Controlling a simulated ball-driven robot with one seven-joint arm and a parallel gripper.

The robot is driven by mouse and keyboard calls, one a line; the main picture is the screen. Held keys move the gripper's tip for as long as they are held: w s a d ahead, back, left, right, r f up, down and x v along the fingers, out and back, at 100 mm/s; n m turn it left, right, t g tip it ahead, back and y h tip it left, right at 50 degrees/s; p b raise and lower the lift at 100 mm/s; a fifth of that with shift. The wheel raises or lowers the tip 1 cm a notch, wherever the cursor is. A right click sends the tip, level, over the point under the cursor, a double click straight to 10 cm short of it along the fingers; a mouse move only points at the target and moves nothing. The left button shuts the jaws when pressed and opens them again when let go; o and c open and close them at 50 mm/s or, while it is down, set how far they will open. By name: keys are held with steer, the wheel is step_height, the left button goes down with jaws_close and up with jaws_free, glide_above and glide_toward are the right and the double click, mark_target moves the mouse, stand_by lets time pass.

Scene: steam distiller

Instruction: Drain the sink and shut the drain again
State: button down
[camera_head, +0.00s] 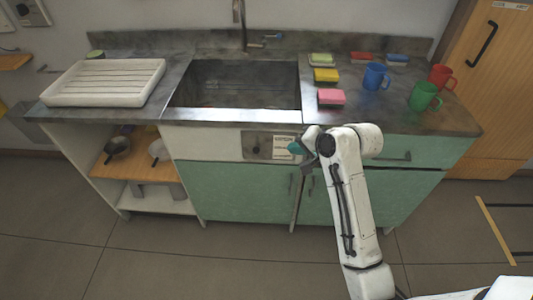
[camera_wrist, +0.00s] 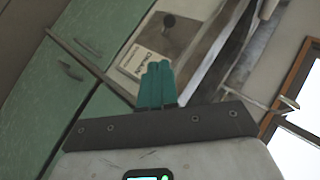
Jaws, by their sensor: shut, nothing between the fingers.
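The sink (camera_head: 240,72) is a dark rectangular basin set in the worktop; its depth is murky, and I cannot tell the water level. A grey panel (camera_head: 257,142) with a dark round knob (camera_head: 256,151) and a white label is on the cabinet front below the sink. The panel (camera_wrist: 143,42) and its knob (camera_wrist: 168,20) also show in the wrist view; the label's small print is too blurred to read surely. My gripper (camera_head: 295,148) has its teal fingers shut and empty, near the panel's right end. Its fingertips (camera_wrist: 157,68) appear below the label in the wrist view, apart from the knob.
A faucet (camera_head: 243,25) stands behind the sink. A white drying rack (camera_head: 105,82) is at left. Sponges, a blue mug (camera_head: 375,76), a green mug (camera_head: 424,97) and a red mug (camera_head: 441,76) stand at right. Green cabinet doors (camera_head: 235,190) are below; floor in front is clear.

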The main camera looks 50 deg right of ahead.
steer(key=shift+w+d+r+m+t, duration=0.2)
steer(key=shift+d+r+m, duration=0.1)
steer(key=shift+d, duration=0.15)
steer(key=shift+w+d+r+m+t, duration=0.1)
steer(key=shift+w+d+r+m, duration=0.15)
steer(key=shift+d, duration=0.2)
glide_toward(256, 150)
steer(key=shift+w+d+f, duration=1.2)
steer(key=shift+w+f, duration=0.95)
steer(key=shift+w, duration=0.35)
steer(key=shift+f+h, duration=0.1)
steer(key=shift+h, duration=0.2)
steer(key=shift+s+a+f+t+b, duration=0.15)
steer(key=shift+t+b, duration=0.15)
steer(key=shift+b, duration=0.2)
